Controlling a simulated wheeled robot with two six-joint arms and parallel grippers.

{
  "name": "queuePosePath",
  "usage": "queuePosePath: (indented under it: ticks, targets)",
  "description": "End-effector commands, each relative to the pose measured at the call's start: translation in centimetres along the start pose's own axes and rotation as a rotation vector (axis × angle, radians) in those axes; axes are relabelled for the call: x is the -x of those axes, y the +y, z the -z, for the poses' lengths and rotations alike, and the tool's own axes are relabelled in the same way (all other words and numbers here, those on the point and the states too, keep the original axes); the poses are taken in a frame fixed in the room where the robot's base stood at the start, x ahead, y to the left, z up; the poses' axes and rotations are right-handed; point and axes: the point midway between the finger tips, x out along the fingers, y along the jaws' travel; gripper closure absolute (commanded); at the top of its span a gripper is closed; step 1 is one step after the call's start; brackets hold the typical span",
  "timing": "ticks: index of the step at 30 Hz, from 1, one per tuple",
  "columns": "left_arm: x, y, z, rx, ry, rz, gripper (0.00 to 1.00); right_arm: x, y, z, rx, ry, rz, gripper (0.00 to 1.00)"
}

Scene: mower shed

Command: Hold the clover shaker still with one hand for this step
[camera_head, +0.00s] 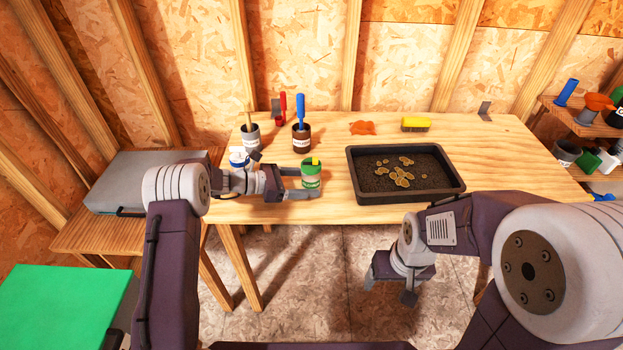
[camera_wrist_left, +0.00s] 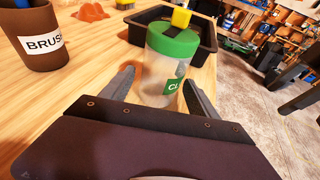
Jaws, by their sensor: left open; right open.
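The clover shaker (camera_head: 312,174) stands upright on the workbench, left of the black tray. It has a green lid with a yellow piece on top and a green label. In the left wrist view the shaker (camera_wrist_left: 168,62) stands between the two fingers of my left gripper (camera_wrist_left: 160,88). In the head view my left gripper (camera_head: 300,184) reaches in from the left, its fingers open on either side of the shaker. I see a gap at the left finger; contact at the right finger cannot be told. My right gripper (camera_head: 390,288) is open and empty, low in front of the bench.
The black tray (camera_head: 410,199) of dark soil with tan patches lies right of the shaker. A brown brush pot (camera_head: 301,142), a grey pot (camera_head: 251,137) and a white-and-blue container (camera_head: 239,157) stand left. An orange lump (camera_head: 362,128) and yellow brush (camera_head: 416,124) lie behind.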

Motion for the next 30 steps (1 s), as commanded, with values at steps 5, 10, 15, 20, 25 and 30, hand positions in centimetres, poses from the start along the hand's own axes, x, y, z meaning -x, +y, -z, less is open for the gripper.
queuePosePath:
  ticks: [5,10,15,20,25,30]
  targets:
    - [-0.69,0.0,0.01,0.001,-0.001,0.0,0.31,-0.17,0.0,-0.02,0.0,0.0,0.0,0.23]
    - [-0.69,0.0,-0.01,0.001,-0.001,-0.001,0.31,-0.15,0.0,-0.01,0.0,0.0,0.0,0.23]
    - [-0.68,0.0,0.0,0.001,0.0,0.0,0.67,-0.15,0.0,-0.01,0.0,0.0,0.0,0.23]
    - [-0.67,0.0,0.0,0.001,0.0,0.0,0.68,-0.15,0.0,-0.02,0.0,0.0,0.0,0.23]
    - [-0.67,0.0,0.0,0.001,0.0,0.0,0.94,-0.15,0.0,-0.01,0.0,0.0,0.0,0.23]
    - [-0.67,0.0,0.01,0.001,0.0,0.0,0.94,-0.15,0.0,-0.01,0.0,0.0,0.0,0.23]
